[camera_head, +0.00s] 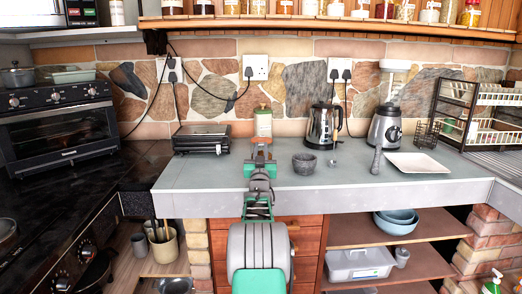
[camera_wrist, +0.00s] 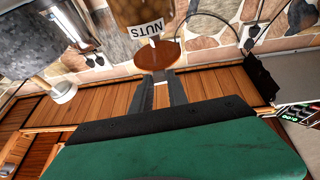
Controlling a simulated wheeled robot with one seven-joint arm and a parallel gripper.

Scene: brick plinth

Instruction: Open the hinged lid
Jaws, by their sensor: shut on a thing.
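A jar labelled NUTS (camera_wrist: 136,14) fills the top middle of the wrist view, and its upper part is cut off by the frame. A round brown lid (camera_wrist: 157,54) shows at the near end of the jar. My gripper (camera_wrist: 160,76) is shut on the lid's edge, with both dark fingers reaching to it. In the head view, a jar with a pale label (camera_head: 263,122) stands on the counter against the wall, directly beyond my gripper (camera_head: 261,146). How far the lid is tilted cannot be told.
A black grill (camera_head: 201,138) stands left of the jar on the grey counter (camera_head: 215,175). A stone mortar (camera_head: 304,164), a kettle (camera_head: 323,126) and a blender (camera_head: 388,118) stand to the right. A wooden shelf of jars (camera_head: 330,21) runs above.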

